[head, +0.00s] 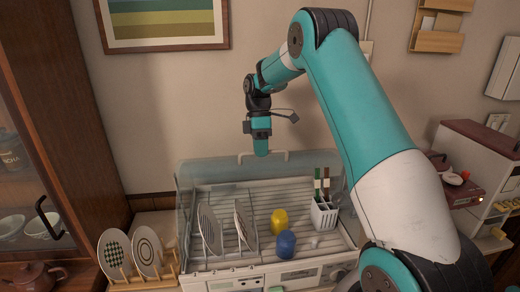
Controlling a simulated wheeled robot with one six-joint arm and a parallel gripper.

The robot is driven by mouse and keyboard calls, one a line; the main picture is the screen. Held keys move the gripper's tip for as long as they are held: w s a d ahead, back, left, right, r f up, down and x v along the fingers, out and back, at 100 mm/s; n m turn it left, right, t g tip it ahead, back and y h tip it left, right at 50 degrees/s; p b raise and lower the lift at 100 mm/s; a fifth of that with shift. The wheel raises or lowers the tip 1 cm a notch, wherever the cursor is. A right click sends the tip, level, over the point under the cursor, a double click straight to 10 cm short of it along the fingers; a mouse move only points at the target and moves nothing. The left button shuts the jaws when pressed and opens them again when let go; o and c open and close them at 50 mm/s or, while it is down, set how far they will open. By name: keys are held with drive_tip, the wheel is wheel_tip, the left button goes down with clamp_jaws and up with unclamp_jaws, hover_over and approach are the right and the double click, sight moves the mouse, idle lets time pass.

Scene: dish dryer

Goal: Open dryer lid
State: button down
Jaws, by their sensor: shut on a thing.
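The dish dryer (215,268) stands on the counter, with a clear see-through lid (215,172). The lid's pale handle (280,155) is at the upper back, and the lid panel looks raised there, with the rack showing in front of it. How far the lid is open is hard to tell through the clear material. My gripper (261,150) reaches down from above, shut on the middle of the handle. Its fingers hide that part of the handle.
Inside the dryer are two plates (210,230), a yellow cup (279,221), a blue cup (285,243) and a white utensil holder (323,214). A plate stand (148,252) is at left beside a wooden cabinet (65,120). A red-topped appliance (462,190) is at right. The wall is close behind.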

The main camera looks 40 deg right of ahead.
drive_tip(key=c, duration=1.2)
unclamp_jaws()
drive_tip(key=shift+f, duration=0.45)
drive_tip(key=shift+o, duration=0.2)
drive_tip(key=shift+r, duration=0.3)
